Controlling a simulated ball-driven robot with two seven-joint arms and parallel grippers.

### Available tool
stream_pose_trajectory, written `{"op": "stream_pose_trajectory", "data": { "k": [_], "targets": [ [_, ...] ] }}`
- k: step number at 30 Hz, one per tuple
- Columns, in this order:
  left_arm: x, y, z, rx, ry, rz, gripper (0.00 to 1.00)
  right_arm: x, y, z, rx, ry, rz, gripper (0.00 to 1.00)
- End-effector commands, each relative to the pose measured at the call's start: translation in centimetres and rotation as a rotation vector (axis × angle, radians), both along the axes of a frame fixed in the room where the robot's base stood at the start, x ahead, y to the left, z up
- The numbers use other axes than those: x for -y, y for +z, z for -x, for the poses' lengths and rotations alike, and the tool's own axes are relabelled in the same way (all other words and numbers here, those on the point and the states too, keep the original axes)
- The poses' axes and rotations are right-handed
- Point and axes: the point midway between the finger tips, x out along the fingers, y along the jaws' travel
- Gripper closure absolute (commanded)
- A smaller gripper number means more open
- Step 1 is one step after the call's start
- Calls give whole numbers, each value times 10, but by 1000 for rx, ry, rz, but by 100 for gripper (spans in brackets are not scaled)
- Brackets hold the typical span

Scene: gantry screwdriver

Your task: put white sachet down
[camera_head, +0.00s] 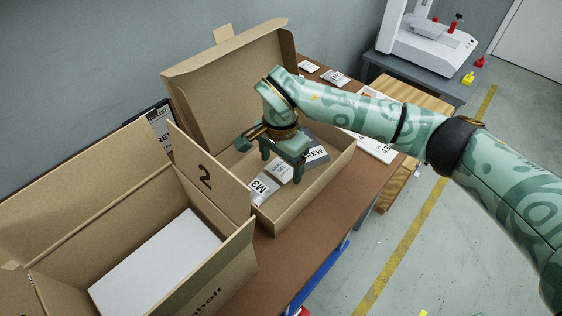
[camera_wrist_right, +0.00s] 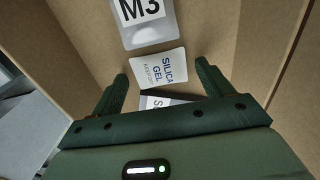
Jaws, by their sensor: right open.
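The white sachet (camera_wrist_right: 160,68), printed "SILICA GEL", lies in the open cardboard box (camera_head: 317,189); it also shows in the head view (camera_head: 279,171). My right gripper (camera_head: 282,160) is inside the box, just over the sachet. In the right wrist view its two fingers (camera_wrist_right: 160,82) are spread apart, with the sachet between and ahead of the tips. An M3 packet (camera_wrist_right: 146,20) lies just beyond the sachet. A dark packet (camera_wrist_right: 165,100) lies partly hidden under the sachet's near edge and the gripper. My left gripper is not in view.
A second open box marked 2 (camera_head: 205,177) stands at the left, with a white slab (camera_head: 155,262) inside. The box's raised lid (camera_head: 225,85) stands behind my gripper. Papers and small packets (camera_head: 335,77) lie on the brown table (camera_head: 318,248).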

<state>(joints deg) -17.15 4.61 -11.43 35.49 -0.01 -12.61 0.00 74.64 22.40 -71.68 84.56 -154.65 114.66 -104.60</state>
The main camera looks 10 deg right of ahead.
Motion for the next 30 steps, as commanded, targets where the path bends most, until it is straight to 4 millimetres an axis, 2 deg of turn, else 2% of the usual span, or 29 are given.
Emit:
{"op": "stream_pose_trajectory", "data": {
  "k": [1,6,13,18,30],
  "targets": [
    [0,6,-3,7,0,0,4,0,14,-1,7,-1,0,21],
    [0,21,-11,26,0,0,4,1,57,-1,12,-1,2,21],
    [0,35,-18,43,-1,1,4,1,103,-1,9,-1,0,21],
    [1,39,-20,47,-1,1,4,0,116,-1,4,-1,1,21],
    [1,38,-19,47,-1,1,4,0,116,-1,1,-1,0,21]
  ]
}}
